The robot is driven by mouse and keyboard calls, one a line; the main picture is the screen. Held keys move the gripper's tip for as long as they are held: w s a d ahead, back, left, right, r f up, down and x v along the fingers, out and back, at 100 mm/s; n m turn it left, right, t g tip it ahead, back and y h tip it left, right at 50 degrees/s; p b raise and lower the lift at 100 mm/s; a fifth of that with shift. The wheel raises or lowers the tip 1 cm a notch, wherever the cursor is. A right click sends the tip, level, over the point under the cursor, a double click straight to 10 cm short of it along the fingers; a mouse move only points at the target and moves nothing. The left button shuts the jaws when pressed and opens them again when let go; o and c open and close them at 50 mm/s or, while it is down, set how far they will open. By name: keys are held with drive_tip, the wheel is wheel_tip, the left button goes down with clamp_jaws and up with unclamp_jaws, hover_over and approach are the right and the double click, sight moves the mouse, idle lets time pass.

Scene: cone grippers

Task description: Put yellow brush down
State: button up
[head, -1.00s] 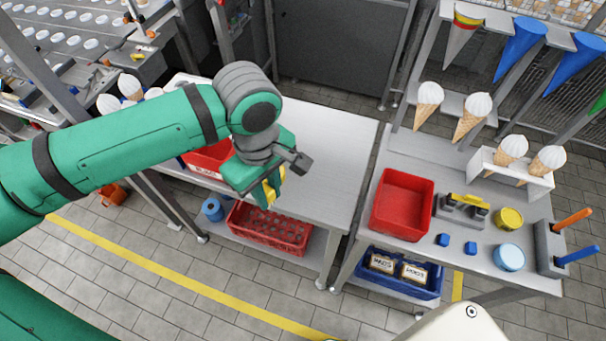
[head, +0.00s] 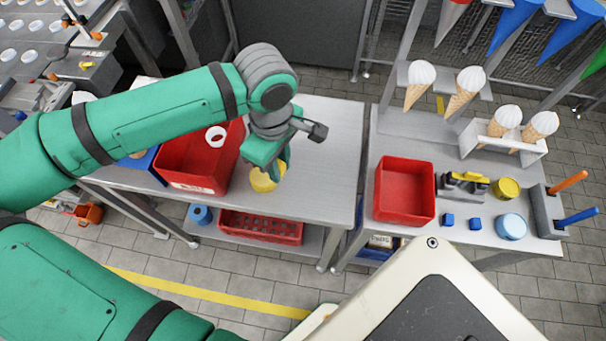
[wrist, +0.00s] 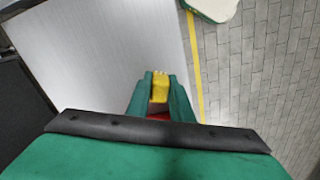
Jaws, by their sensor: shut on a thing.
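The yellow brush (head: 263,179) is held at the tip of my gripper (head: 277,173), above or close to the front of the grey table (head: 325,165). In the wrist view the brush (wrist: 160,88) shows between the two green fingers, with pale bristle-like tips at its far end. My gripper (wrist: 160,82) is shut on it. I cannot tell whether the brush touches the tabletop.
A red bin (head: 190,184) with a white ring (head: 215,136) stands just left of my gripper. A red crate (head: 262,228) sits on the shelf below. The tabletop to the right and behind is clear. Another red bin (head: 405,213) stands on the right-hand table.

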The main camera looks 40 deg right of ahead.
hover_over(304, 184)
wheel_tip(304, 184, down, 6)
drive_tip(key=shift+a, duration=0.1)
drive_tip(key=shift+f, duration=1.7)
drive_tip(key=o, duration=0.9)
drive_tip(key=shift+f, duration=0.1)
drive_tip(key=shift+o, duration=0.2)
wheel_tip(304, 184, up, 12)
